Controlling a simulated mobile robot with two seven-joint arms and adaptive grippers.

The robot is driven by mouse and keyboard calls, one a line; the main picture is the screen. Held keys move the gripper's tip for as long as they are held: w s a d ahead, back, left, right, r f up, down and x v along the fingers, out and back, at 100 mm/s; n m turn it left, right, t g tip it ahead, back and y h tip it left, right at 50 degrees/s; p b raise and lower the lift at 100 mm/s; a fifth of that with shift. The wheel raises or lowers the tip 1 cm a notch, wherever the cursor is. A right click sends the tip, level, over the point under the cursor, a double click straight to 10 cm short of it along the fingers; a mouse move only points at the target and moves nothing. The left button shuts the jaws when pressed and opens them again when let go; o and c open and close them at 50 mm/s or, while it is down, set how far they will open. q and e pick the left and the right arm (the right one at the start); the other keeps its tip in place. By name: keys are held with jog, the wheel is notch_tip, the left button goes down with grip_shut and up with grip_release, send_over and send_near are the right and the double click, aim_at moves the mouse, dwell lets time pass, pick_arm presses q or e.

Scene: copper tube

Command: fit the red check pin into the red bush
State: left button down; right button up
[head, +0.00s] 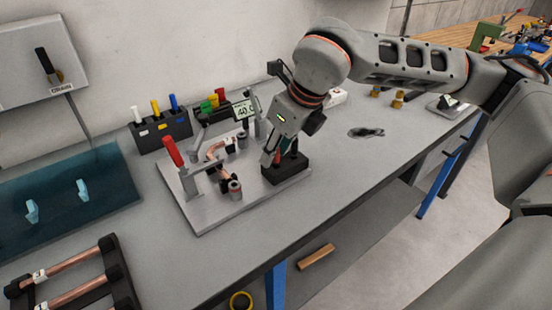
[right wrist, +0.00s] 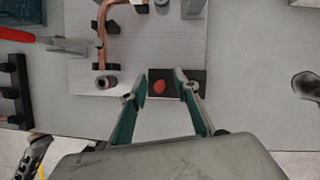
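My right gripper (head: 277,158) points down at a dark block (head: 288,173) on the right front part of the pale fixture plate. In the right wrist view the right gripper (right wrist: 162,76) is open, its teal fingers spread apart. A small round red piece (right wrist: 160,87) shows between and below them on the dark block (right wrist: 163,72). I cannot tell whether it is the check pin's head or the red bush. Gaps show between it and both fingers. My left gripper is not in view.
A bent copper tube (head: 215,151) sits on the fixture plate (head: 205,215) beside a red-handled clamp (head: 173,152).

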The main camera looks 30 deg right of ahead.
grip_shut()
jog(key=shift+r, duration=0.2)
